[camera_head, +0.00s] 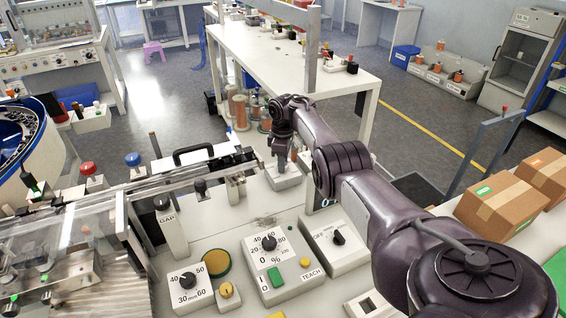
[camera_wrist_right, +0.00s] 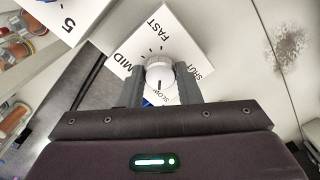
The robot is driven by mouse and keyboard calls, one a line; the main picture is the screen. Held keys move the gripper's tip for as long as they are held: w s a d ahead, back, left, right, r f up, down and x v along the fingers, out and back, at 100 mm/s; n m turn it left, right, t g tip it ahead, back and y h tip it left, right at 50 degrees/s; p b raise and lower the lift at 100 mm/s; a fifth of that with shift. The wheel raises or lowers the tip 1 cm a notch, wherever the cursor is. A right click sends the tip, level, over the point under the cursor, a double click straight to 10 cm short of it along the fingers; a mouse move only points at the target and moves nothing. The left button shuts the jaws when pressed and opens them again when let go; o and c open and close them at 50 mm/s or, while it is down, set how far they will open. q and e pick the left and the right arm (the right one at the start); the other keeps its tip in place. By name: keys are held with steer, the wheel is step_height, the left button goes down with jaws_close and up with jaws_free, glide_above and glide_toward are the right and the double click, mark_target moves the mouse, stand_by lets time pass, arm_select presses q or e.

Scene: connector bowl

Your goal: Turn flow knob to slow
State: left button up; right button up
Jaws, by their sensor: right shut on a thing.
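The flow knob (camera_wrist_right: 159,72) is a round light grey knob on a white plate (camera_wrist_right: 178,28) marked FAST, MID, SLOW and SHUT. My right gripper (camera_wrist_right: 160,90) has a finger on each side of the knob and is shut on it. A dark line on the knob points down in the right wrist view, toward the partly covered SLOW label. In the head view my right gripper (camera_head: 281,155) reaches down to a small white box (camera_head: 285,180) beyond the front panels; the knob is hidden there. My left gripper is not in view.
Copper-coloured spools (camera_head: 239,112) stand near my right gripper under the white bench. Control boxes with black knobs (camera_head: 268,243) stand in front. Cardboard boxes (camera_head: 515,190) are at the right.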

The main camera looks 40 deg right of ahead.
steer(key=shift+w+r, duration=0.1)
steer(key=shift+r, duration=0.1)
steer(key=o, duration=1)
steer(key=shift+f, duration=0.15)
steer(key=shift+c, duration=0.2)
step_height(320, 180, up, 8)
steer(key=shift+f+p, duration=0.1)
steer(key=shift+p, duration=0.45)
